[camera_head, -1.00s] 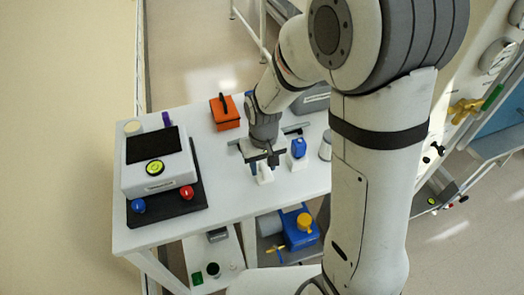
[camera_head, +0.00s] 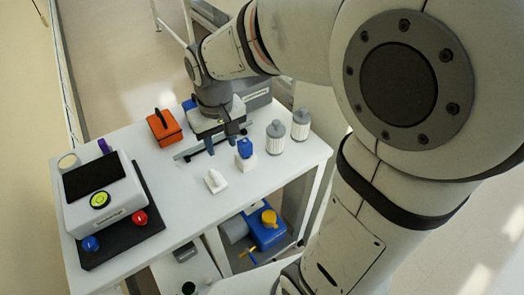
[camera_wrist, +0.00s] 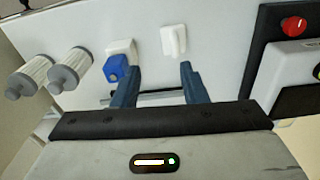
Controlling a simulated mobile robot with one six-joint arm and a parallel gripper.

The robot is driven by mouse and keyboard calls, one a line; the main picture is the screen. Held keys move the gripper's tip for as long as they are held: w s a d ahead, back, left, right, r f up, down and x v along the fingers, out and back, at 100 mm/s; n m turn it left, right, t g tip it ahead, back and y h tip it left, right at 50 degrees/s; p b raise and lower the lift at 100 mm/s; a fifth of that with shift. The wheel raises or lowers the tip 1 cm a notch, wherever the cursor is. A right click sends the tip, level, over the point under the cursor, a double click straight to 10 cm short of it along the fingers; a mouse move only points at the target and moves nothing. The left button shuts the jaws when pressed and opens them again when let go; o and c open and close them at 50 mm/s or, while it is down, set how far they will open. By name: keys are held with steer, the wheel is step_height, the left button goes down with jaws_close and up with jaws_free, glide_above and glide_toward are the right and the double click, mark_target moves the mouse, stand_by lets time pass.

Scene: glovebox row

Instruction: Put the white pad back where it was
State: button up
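A small white piece with a raised grip (camera_head: 215,181), which looks like the white pad, lies on the white table near its front edge. It also shows in the wrist view (camera_wrist: 173,40), beyond my fingertips and apart from them. My gripper (camera_head: 223,142) is behind it, above the table. In the wrist view my gripper (camera_wrist: 157,75) has its two blue fingers wide apart with nothing between them. No marked place for the pad can be made out.
A blue-capped white block (camera_head: 246,156) stands right of the pad, with two ribbed white cylinders (camera_head: 275,138) farther right. A dark bar (camera_head: 195,150) lies under my gripper. An orange box (camera_head: 164,128) is behind, and a white device (camera_head: 105,200) on a black base stands left.

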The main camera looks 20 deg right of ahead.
steer(key=s+d+r+m+t, duration=0.2)
steer(key=s+d+r, duration=0.1)
steer(key=s+d, duration=0.6)
steer(key=shift+s+m+t, duration=0.3)
steer(key=shift+s, duration=0.5)
